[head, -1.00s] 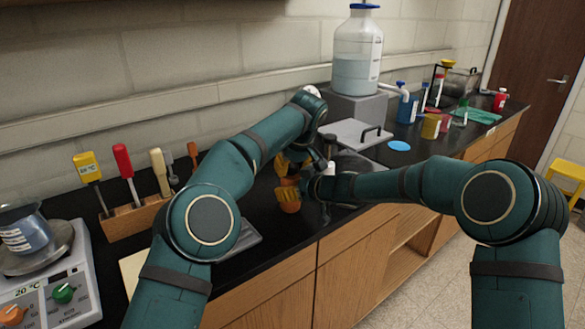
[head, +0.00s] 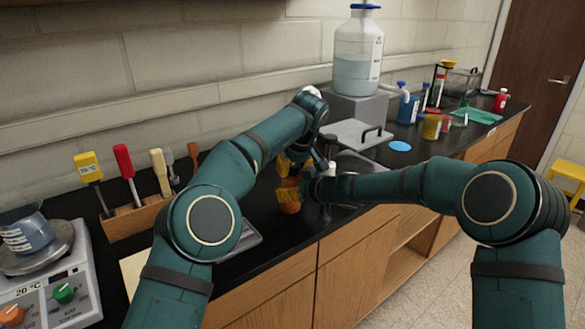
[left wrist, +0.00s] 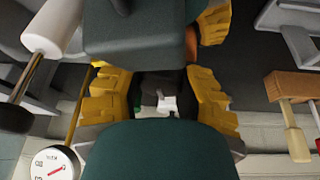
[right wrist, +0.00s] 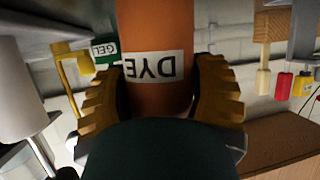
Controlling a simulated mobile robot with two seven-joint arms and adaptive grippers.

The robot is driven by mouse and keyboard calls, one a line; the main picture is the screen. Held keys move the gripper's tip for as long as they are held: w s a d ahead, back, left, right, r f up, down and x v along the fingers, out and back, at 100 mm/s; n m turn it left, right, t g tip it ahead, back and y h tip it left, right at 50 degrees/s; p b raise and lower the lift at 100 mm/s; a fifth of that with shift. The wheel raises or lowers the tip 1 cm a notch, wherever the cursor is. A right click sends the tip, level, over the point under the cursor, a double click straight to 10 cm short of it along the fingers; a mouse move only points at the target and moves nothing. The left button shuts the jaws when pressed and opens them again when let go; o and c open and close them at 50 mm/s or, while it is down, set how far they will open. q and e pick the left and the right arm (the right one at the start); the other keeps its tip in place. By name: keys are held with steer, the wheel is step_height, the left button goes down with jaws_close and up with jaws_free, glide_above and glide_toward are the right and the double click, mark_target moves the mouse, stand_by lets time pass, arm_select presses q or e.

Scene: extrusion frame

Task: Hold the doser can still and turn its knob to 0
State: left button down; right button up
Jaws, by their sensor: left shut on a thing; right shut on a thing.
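The doser can (head: 291,208) is orange and stands over the black bench near its front edge, mostly hidden by my grippers. In the right wrist view the can (right wrist: 157,40) carries a white DYE label and looks upright. My right gripper (head: 289,194) is shut around the can's body, a finger on each side. My left gripper (head: 284,166) is just above it, shut on the dark knob (left wrist: 160,84) at the can's top, largely hidden between its fingers. I cannot read the knob's setting.
A wooden rack with tools (head: 135,220) and a hotplate (head: 55,285) are at the left. A large bottle (head: 358,60) on a grey block stands behind, with a grey lidded unit (head: 352,133) in front of it. Coloured bottles stand further right.

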mark_target(295, 165)
arm_select(q)
steer(key=shift+d+f, duration=0.3)
steer(key=shift+d, duration=0.15)
steer(key=c, duration=0.7)
jaws_free()
steer(key=shift+o, duration=0.6)
steer(key=shift+a, duration=0.15)
steer(key=shift+a, duration=0.1)
steer(key=shift+v, duration=2.25)
steer(key=v, duration=0.9)
steer(key=shift+s+r, duration=0.25)
steer(key=shift+r, duration=0.05)
